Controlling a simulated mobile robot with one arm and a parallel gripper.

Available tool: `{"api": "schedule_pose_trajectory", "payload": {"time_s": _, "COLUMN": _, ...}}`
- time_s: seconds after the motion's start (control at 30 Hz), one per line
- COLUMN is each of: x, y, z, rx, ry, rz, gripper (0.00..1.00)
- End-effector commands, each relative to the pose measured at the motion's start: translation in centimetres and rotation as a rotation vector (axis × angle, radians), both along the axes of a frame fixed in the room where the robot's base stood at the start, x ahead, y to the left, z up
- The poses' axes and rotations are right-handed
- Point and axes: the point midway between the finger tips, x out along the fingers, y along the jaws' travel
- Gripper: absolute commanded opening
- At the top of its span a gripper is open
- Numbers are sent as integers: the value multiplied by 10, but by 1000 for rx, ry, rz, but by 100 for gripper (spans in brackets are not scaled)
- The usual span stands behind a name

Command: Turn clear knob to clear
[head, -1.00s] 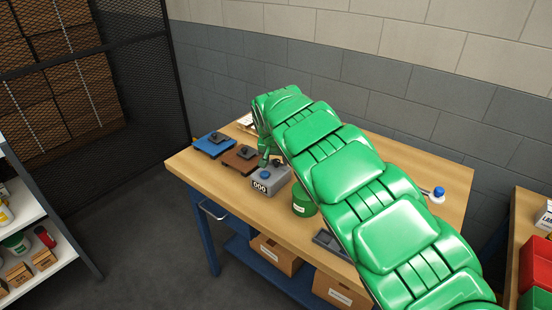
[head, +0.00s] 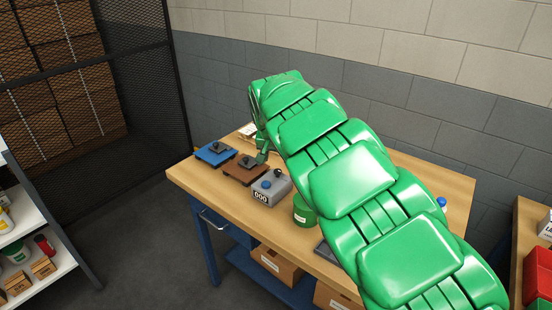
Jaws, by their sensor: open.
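A grey counter box (head: 270,196) with a display reading 000 sits on the wooden workbench (head: 385,195). On its top are a blue button (head: 266,184) and a dark round knob (head: 278,172). I cannot tell from its markings which part is the clear knob or how it is turned. My green gripper (head: 262,157) points down behind and slightly left of the box, near the brown device, apart from the knob. It is open with nothing visible in it; its fingers are small in view.
A brown device (head: 239,174) and a blue one (head: 210,157) with dark tops stand left of the box. A green container (head: 303,212) stands to its right, partly behind my arm. My arm hides much of the bench's right half. A mesh cage stands behind left.

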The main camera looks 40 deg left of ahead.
Motion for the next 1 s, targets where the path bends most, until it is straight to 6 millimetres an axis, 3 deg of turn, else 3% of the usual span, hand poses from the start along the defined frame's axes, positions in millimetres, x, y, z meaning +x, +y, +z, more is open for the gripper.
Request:
{"api": "schedule_pose_trajectory", "payload": {"time_s": 0.37, "x": 2, "y": -2, "z": -1, "rx": -9, "ry": 9, "rz": 66, "gripper": 54}}
{"api": "schedule_pose_trajectory", "payload": {"time_s": 0.8, "x": 16, "y": -15, "z": -2, "rx": -11, "ry": 20, "rz": 546, "gripper": 54}}
{"api": "schedule_pose_trajectory", "payload": {"time_s": 1.0, "x": 20, "y": -16, "z": 0, "rx": -1, "ry": 3, "rz": 667, "gripper": 54}}
